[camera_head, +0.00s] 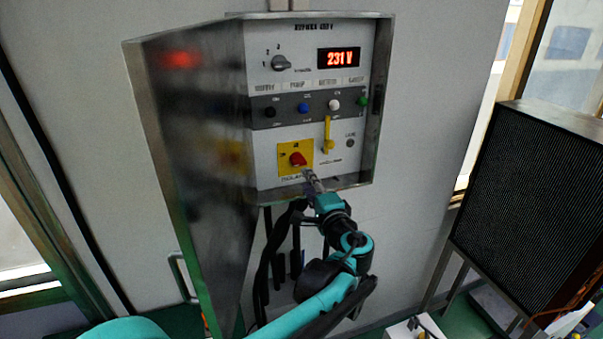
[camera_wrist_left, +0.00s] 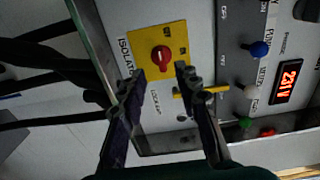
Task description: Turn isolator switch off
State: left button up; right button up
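The isolator switch is a red rotary knob (camera_head: 297,158) on a square yellow plate (camera_head: 285,165), low on the front of the grey control panel. The knob also shows in the left wrist view (camera_wrist_left: 162,57), unobstructed; its exact angle is too small to read. My left gripper (camera_head: 310,177) is just below and right of the yellow plate. In the left wrist view its two fingers (camera_wrist_left: 160,72) are apart with nothing between them. The knob appears just beyond the fingertips, and I see no contact. My right gripper is not in view.
The panel has a metal surround (camera_head: 200,150), a red display reading 231 V (camera_head: 338,58), a selector knob (camera_head: 281,63) and several coloured buttons. A yellow lever (camera_head: 327,135) sits right of the isolator, near my fingers. A black-grilled unit (camera_head: 520,190) stands at right.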

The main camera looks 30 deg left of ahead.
pick_arm(q)
jog(key=shift+v, duration=1.5)
jog(key=s+f+n+g+h+b, duration=0.25)
jog(key=s+f+b, duration=0.2)
jog(key=f, duration=0.45)
jog(key=s+f+n+g+h+b, duration=0.1)
jog(key=s+f+h+b, duration=0.3)
jog(key=f, duration=0.5)
jog(key=s+d+f+n+h+b, duration=0.2)
jog(key=s+d+f, duration=0.3)
jog(key=f, duration=0.4)
jog(key=s+d+f+n+g+h+b, duration=0.1)
jog(key=s+d+f+n+h+b, duration=0.1)
jog(key=s+d+f+h+b, duration=0.3)
notch_tip(320, 180, down, 4)
jog(key=s+d, duration=0.1)
jog(key=d, duration=0.2)
jog(key=shift+s, duration=0.25)
jog(key=shift+f+n, duration=0.1)
jog(key=shift+n, duration=0.15)
